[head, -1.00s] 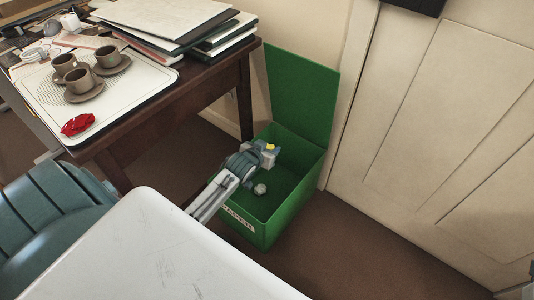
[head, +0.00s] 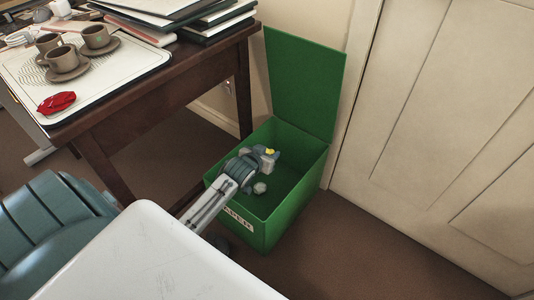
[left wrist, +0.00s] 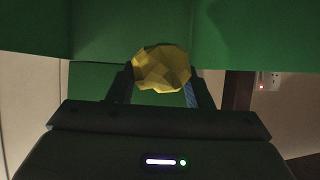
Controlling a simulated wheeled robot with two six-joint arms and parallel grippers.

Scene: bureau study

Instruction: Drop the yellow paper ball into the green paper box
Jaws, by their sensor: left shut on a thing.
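The green paper box (head: 318,178) stands on the floor between the desk and the door, its lid (head: 305,85) raised at the back. My left gripper (head: 268,155) is over the box's opening. It is shut on the yellow paper ball (left wrist: 161,69), which shows between the two fingers in the left wrist view; only a small yellow patch of the ball (head: 270,151) shows in the head view. Green box walls lie behind the ball in the left wrist view. A pale crumpled ball (head: 259,188) is inside the box. My right gripper is not in view.
A wooden desk (head: 190,85) stands at the left of the box, with a tray (head: 110,65) of cups and a red crumpled thing (head: 57,102). A closed door (head: 420,110) is at the right. A teal chair (head: 50,230) is at lower left.

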